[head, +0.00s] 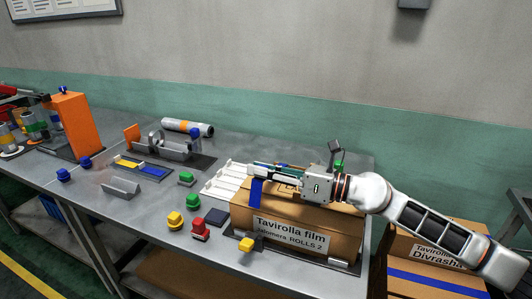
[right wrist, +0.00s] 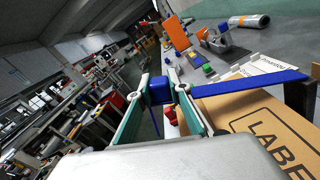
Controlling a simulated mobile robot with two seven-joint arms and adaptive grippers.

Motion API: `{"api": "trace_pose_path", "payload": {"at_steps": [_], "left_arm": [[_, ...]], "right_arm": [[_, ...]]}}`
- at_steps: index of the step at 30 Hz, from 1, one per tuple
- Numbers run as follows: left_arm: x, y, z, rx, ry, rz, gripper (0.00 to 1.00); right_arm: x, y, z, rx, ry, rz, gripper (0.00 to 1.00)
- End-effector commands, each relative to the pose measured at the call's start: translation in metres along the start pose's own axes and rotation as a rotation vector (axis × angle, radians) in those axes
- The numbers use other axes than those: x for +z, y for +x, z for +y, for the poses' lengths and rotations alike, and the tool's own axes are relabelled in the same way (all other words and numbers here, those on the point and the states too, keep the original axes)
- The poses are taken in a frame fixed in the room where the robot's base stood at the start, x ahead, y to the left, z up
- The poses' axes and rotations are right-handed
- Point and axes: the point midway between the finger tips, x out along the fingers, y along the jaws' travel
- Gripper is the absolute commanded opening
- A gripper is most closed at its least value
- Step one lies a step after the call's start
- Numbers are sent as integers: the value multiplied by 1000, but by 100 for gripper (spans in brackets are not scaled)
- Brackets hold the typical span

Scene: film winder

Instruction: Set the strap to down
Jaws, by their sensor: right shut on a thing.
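The blue strap (head: 256,193) is at the left end of a cardboard box (head: 290,250), its visible part running down over the top edge. In the right wrist view the strap (right wrist: 245,84) runs as a flat blue band from the right towards my fingers, above the box top. My right gripper (head: 256,170) reaches in from the right, low over the box. Its two teal-lined fingers (right wrist: 172,95) are shut on a blue block at the strap's near end; fingers partly hide where block and band meet. My left gripper is not in view.
Green (head: 193,201), yellow (head: 175,221) and red (head: 200,231) buttons sit on the table in front. A grey fixture (head: 170,148) and a film roll (head: 188,127) lie further back. A second box (head: 435,250) stands at right.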

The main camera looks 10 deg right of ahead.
Motion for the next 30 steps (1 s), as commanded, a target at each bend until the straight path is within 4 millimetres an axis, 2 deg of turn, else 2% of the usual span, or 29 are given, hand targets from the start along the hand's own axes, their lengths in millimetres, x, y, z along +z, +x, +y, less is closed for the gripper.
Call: {"api": "trace_pose_path", "payload": {"at_steps": [1, 3, 12, 30], "left_arm": [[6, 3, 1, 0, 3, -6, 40], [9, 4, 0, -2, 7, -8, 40], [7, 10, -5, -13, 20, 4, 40], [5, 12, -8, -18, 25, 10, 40]], "right_arm": [[-13, 0, -1, 0, -31, 2, 0], [-22, 0, 0, 1, -77, 2, 0], [-47, 0, -1, 0, -214, 1, 0], [-52, 0, -1, 0, -258, 0, 0]]}}
